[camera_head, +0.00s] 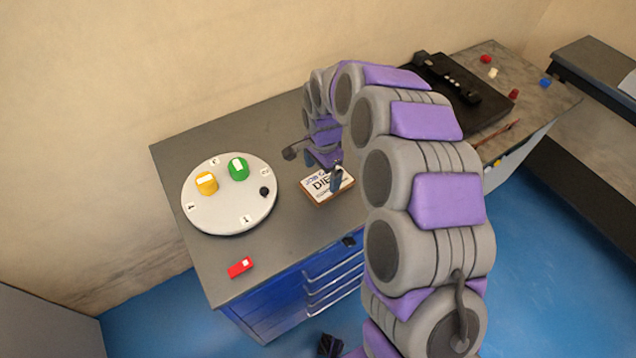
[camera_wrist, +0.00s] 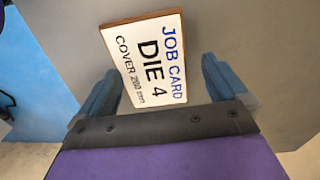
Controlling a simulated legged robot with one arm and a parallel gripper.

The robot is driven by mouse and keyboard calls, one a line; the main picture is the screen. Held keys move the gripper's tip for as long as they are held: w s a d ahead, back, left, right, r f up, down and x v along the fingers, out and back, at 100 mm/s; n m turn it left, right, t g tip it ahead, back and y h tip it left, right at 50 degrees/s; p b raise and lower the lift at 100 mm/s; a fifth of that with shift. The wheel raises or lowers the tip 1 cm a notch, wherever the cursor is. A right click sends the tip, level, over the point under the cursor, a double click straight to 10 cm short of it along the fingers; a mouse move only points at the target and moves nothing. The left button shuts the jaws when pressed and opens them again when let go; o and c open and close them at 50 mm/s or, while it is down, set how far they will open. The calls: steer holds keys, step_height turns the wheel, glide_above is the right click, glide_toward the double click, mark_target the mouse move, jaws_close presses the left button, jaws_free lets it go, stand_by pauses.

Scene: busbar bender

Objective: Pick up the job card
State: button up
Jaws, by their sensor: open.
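The job card (camera_head: 318,188) is a white plate with a brown edge, lying on the grey bench top (camera_head: 290,240). In the wrist view the job card (camera_wrist: 143,62) reads "JOB CARD DIE 4 COVER" with smaller blurred text. My gripper (camera_wrist: 158,88) is open, with one blue-grey finger on each side of the card's near part. The card lies between and beyond the fingers, with a gap on both sides. In the head view my gripper (camera_head: 336,166) is above the card and partly hides it. Whether a finger touches the card cannot be told.
A round white turntable (camera_head: 230,215) left of the card holds a yellow piece (camera_head: 206,183), a green piece (camera_head: 238,168) and a black knob (camera_head: 264,192). A red block (camera_head: 240,267) lies near the front edge. A black machine (camera_head: 465,100) stands at the right. Bench top between is clear.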

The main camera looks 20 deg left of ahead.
mark_target(321, 181)
steer(key=d, duration=0.1)
steer(key=d+f, duration=0.1)
steer(key=d, duration=0.2)
steer(key=shift+s+d+f, duration=0.1)
steer(key=shift+s+f, duration=0.05)
steer(key=shift+f, duration=0.25)
steer(key=a, duration=0.2)
steer(key=a+f, duration=0.1)
steer(key=a, duration=0.1)
steer(key=c, duration=0.3)
steer(key=shift+s+a+f, duration=0.1)
steer(key=shift+a, duration=0.05)
steer(key=shift+c, duration=0.8)
steer(key=d, duration=0.2)
steer(key=shift+d+r, duration=0.2)
steer(key=shift+d, duration=0.1)
steer(key=c, duration=0.6)
steer(key=shift+a, duration=0.1)
steer(key=c, duration=0.3)
steer(key=shift+a, duration=0.45)
steer(key=c, duration=0.3)
steer(key=shift+c, duration=0.7)
jaws_close()
